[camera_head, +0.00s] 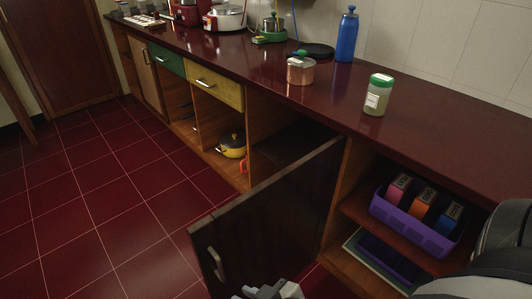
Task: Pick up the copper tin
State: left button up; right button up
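The copper tin (300,70) is a small round copper-coloured pot that stands upright on the dark red countertop (235,60), near its front edge. A green and blue piece shows at its top. No gripper is near it. A light grey part of mine (268,291), which looks like the tip of a gripper, just enters at the bottom edge, low by the open cabinet door. I cannot tell which arm it belongs to or whether it is open. A dark grey arm part of mine fills the lower right corner.
A blue bottle (347,36) and a black round lid or plate (318,50) stand behind the tin. A green-lidded jar (377,95) is to its right. The dark cabinet door (265,240) swings out below. A purple basket (415,232) sits on a lower shelf. Floor at left is clear.

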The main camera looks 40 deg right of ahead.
aim_at(298, 76)
jog(key=z, duration=1.25)
